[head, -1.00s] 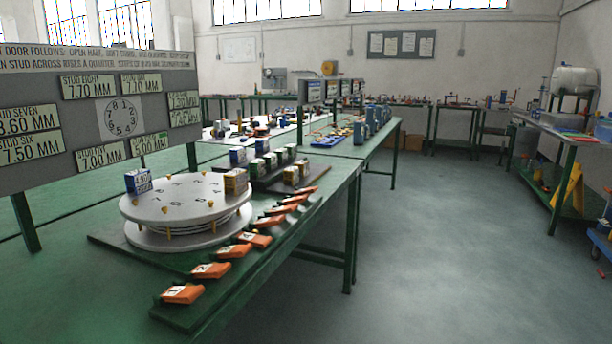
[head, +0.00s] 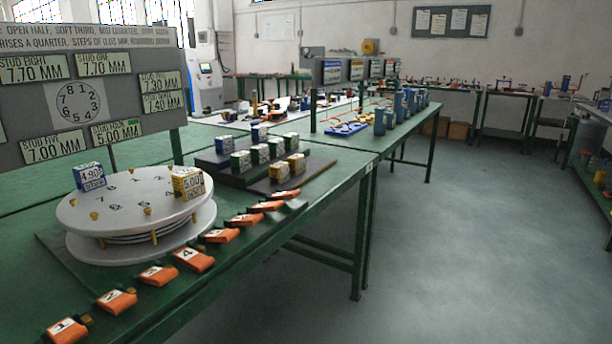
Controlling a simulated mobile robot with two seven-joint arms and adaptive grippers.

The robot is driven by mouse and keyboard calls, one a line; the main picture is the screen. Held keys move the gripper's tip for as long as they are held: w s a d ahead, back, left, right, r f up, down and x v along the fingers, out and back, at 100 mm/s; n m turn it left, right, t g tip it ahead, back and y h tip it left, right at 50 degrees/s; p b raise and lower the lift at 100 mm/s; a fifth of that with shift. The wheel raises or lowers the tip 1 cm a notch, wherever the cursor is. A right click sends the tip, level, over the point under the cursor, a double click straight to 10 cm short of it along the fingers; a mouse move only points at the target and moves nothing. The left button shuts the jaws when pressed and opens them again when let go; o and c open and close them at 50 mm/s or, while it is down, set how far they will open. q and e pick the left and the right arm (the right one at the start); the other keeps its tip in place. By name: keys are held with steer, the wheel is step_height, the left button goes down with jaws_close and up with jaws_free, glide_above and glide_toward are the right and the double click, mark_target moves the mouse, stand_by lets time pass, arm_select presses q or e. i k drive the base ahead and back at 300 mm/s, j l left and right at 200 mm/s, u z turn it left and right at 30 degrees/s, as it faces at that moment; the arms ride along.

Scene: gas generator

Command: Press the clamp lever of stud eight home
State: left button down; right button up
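Orange clamp levers with white number labels stand in a slanting row along the green bench's near edge. The nearest lever (head: 66,331) is marked 1, and the one marked 4 (head: 194,259) is farther along. The farthest lever (head: 286,194) lies at the right end of the row; its number is too small to read. The round grey plate (head: 132,210) with numbers on top sits left of the row. A sign on the grey board reads stud eight 7.70 MM (head: 34,69). Neither of my grippers is in view.
A blue block (head: 89,176) marked 4.90 and a yellow block (head: 188,182) marked 5.00 stand on the plate. Small gauge blocks (head: 262,153) stand on a dark rack behind. The floor (head: 460,240) right of the bench is clear.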

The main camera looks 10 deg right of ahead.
mark_target(288, 195)
steer(key=i+l, duration=0.15)
steer(key=l, duration=0.15)
steer(key=i+l, duration=0.15)
steer(key=l, duration=0.2)
steer(key=i+l, duration=0.15)
steer(key=l, duration=0.15)
steer(key=i+l, duration=0.1)
steer(key=l, duration=0.25)
